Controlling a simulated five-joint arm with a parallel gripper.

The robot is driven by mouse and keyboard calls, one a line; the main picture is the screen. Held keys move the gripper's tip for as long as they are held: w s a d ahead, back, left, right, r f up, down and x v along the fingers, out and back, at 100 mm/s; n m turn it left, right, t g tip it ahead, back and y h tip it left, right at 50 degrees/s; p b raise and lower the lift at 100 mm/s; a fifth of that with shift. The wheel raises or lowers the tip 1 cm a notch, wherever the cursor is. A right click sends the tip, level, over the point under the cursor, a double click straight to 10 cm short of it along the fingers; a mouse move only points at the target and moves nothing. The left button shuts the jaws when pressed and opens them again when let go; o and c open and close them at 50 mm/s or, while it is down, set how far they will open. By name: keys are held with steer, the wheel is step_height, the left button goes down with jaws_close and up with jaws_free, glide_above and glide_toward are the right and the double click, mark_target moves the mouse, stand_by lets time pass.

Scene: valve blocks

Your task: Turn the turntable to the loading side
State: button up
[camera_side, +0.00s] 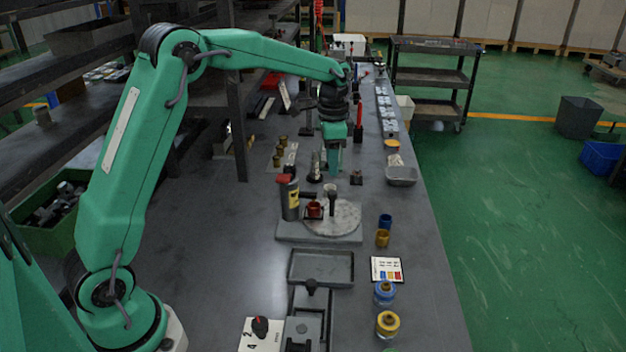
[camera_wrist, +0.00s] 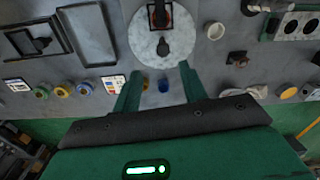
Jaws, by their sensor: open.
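The turntable (camera_side: 345,222) is a round, mottled grey disc on a flat grey base plate (camera_side: 290,232) in the middle of the bench. It also shows in the wrist view (camera_wrist: 147,43), beyond my fingertips. A dark upright peg (camera_side: 332,203) stands on the disc; the wrist view shows it near the disc's centre (camera_wrist: 163,47). A red block (camera_side: 315,210) sits in a dark square holder on the disc, on its left side in the side view. My gripper (camera_side: 333,172) is open and empty, behind and above the disc in the side view; its fingers (camera_wrist: 158,78) are apart.
An empty grey tray (camera_side: 321,267) lies in front. A metal dish (camera_side: 401,176) sits near the right bench edge.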

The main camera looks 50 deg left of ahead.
mark_target(332, 193)
steer(key=shift+w+a+f, duration=0.15)
steer(key=shift+w+f, duration=0.25)
steer(key=shift+f, duration=0.05)
steer(key=shift+f, duration=0.1)
steer(key=shift+f, duration=3.8)
steer(key=shift+c, duration=0.4)
jaws_close()
